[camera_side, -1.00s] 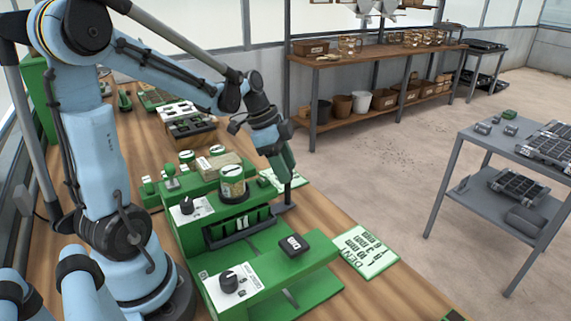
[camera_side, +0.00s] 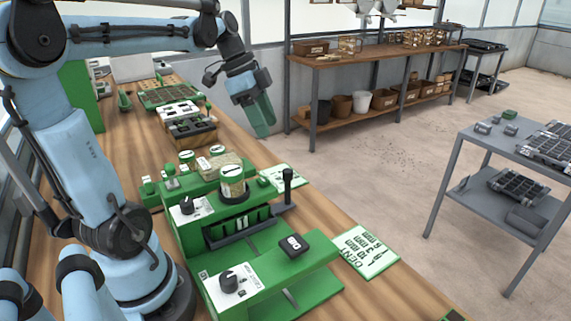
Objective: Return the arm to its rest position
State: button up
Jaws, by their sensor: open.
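My gripper (camera_side: 262,122) hangs in the air above the far right edge of the wooden bench, tilted, with nothing seen between its green fingers. My arm reaches across the top left from its base beside the green seeder. The green tray seeder (camera_side: 262,252) stands on the bench below, apart from my gripper. Its black lever (camera_side: 288,186) stands upright at the right side and is free. A seed jar (camera_side: 232,180) with a green rim sits on top of the seeder.
A grey trolley (camera_side: 490,150) stands at the right, and a shelf (camera_side: 375,60) with pots stands at the back. The floor between is clear.

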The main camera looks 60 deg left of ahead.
jog(key=s+d+f+n+t+y, duration=0.1)
jog(key=d+f+n+t, duration=0.1)
jog(key=d, duration=0.5)
jog(key=s+d+f+n+t+y, duration=0.1)
jog(key=d+f+n+t+y, duration=0.1)
jog(key=d+f+n, duration=0.3)
jog(key=shift+s+d+f+n, duration=0.15)
jog(key=shift+s+d+n, duration=0.25)
jog(key=shift+d+n, duration=0.55)
